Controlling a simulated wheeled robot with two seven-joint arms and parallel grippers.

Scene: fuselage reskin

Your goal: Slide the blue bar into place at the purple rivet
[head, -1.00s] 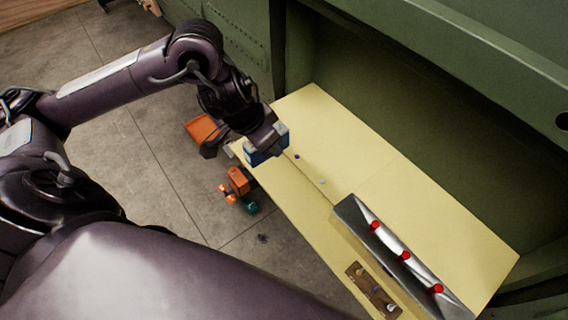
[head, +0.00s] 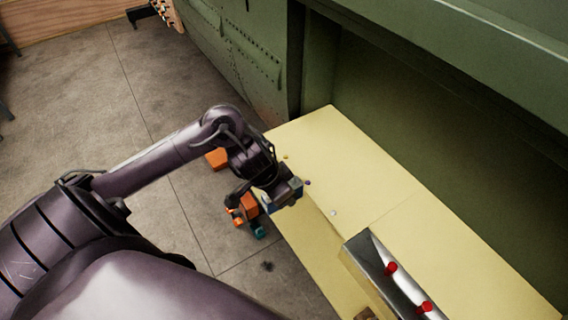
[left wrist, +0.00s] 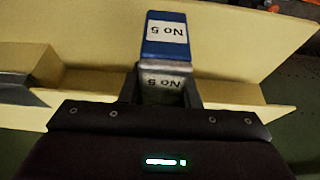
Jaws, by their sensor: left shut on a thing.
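My left gripper (head: 285,192) is shut on the blue bar (head: 268,204) at the front edge of the pale yellow panel (head: 365,175). In the left wrist view the blue bar (left wrist: 165,48) carries a white "No 5" label and stands out beyond the jaws; its lower part lies between them. The small purple rivet (head: 308,183) is on the panel, just right of the gripper and apart from it. In the head view the gripper hides most of the bar. I cannot tell whether the bar touches the panel. My right gripper is not in view.
A yellowish rivet (head: 285,157) and a white rivet (head: 333,213) flank the purple one. A metal strip with red pins (head: 375,262) lies at the lower right. Orange items (head: 249,207) are on the floor beside the panel. A green wall (head: 420,130) rises behind.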

